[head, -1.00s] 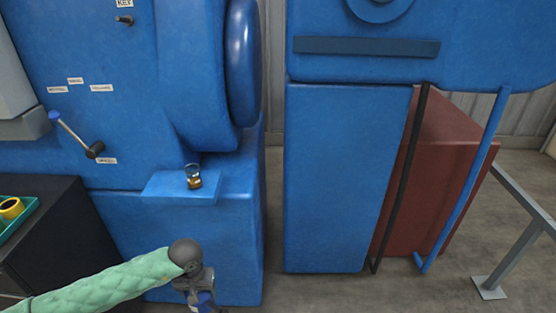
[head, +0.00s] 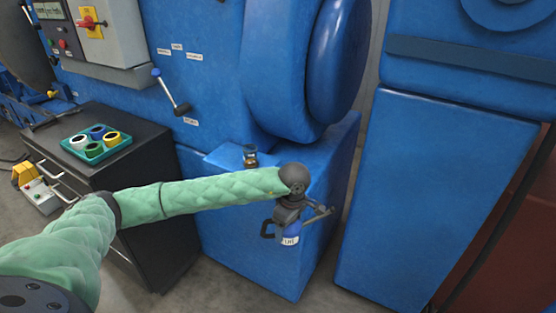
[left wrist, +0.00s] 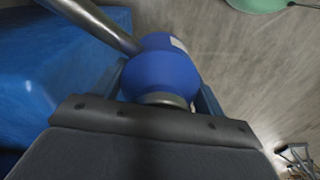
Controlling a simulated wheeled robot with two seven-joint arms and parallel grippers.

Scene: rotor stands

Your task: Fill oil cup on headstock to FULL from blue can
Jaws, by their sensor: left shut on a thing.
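The oil cup (head: 250,155) is a small amber cup with a dark open top. It stands on the blue ledge of the headstock (head: 225,160). My left gripper (head: 288,222) is shut on the blue can (head: 290,236), which has a white label and hangs in front of the headstock base, to the right of and lower than the cup. In the left wrist view the blue can (left wrist: 162,75) sits between the fingers, with its grey spout running to the upper left. The can is apart from the cup.
A black drawer cabinet (head: 150,165) stands left of the headstock with a green tray (head: 118,148) of several coloured rings on it. A lever (head: 170,92) sticks out above the ledge. A blue cabinet (head: 430,190) stands at the right, beyond a narrow gap.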

